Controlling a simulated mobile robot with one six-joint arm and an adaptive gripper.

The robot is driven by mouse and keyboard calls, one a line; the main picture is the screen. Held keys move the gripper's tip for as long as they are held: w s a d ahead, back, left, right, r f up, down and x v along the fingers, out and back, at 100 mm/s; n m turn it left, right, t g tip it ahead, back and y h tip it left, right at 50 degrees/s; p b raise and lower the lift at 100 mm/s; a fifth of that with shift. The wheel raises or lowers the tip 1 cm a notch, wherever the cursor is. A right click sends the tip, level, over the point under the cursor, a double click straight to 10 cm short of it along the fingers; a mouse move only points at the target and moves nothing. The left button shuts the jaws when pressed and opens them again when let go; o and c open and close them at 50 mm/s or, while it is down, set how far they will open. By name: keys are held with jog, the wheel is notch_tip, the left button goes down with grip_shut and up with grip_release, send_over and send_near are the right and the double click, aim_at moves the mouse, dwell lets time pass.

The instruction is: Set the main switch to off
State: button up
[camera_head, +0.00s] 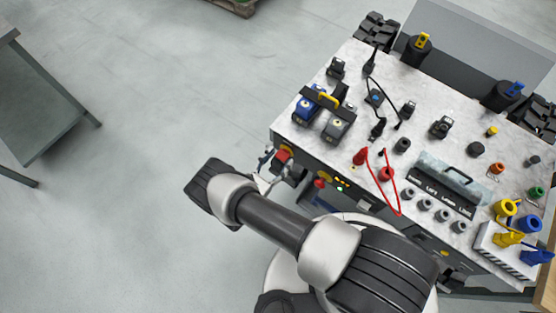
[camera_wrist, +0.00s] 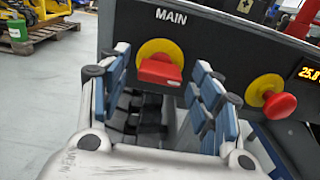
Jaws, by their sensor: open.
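The main switch (camera_wrist: 160,70) is a red handle on a yellow disc, under the word MAIN on the dark front panel (camera_wrist: 215,30). Its red handle lies roughly level, slightly tilted. In the head view the main switch (camera_head: 284,155) is on the carrier's near left front. My gripper (camera_wrist: 161,82) is open, with one finger on each side of the red handle in the wrist view. The fingers look apart from the handle; I cannot tell the exact depth between them. In the head view my gripper (camera_head: 278,176) is partly hidden by my arm.
A red push button on yellow (camera_wrist: 278,100) and a lit display (camera_wrist: 310,73) lie right of the switch. A table (camera_head: 40,110) stands far left; the floor between is clear.

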jog(key=shift+c, duration=0.4)
jog(key=c, duration=1)
jog(key=shift+f+n+b, duration=0.1)
jog(key=shift+n+b, duration=0.3)
jog(key=shift+b, duration=0.15)
jog(key=shift+n+b, duration=4.75)
jog(key=shift+n, duration=3.65)
